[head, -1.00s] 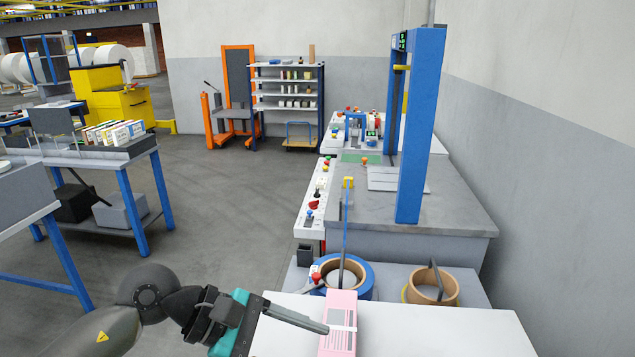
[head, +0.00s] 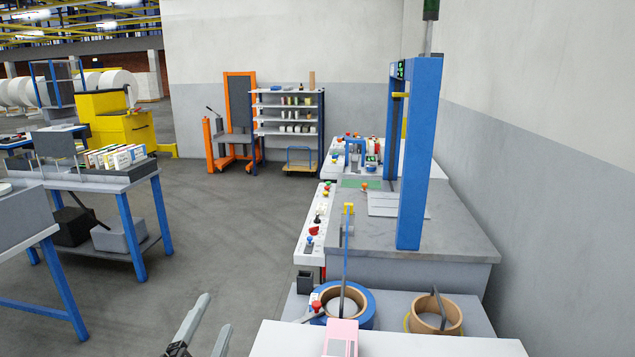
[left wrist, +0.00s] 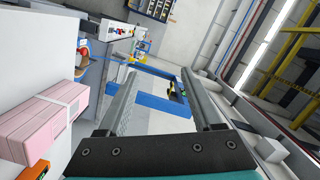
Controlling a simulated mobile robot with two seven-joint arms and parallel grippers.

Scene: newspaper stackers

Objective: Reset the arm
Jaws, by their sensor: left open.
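My left gripper (head: 216,312) shows at the bottom of the head view, with its two pale fingers apart and nothing between them. It is left of the white table, over the floor. In the left wrist view its fingers (left wrist: 160,85) are spread wide and empty. A pink strapped bundle (head: 341,340) lies on the white table (head: 430,342), cut off by the bottom edge of the head view. The bundle also shows at the left of the left wrist view (left wrist: 42,120), apart from the fingers. My right gripper is not in view.
A strapping machine with a blue frame (head: 417,160) stands behind the white table. A blue tape roll (head: 365,308) and a brown roll (head: 433,314) lie before it. A blue-legged workbench (head: 130,182) stands at the left. The floor between is clear.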

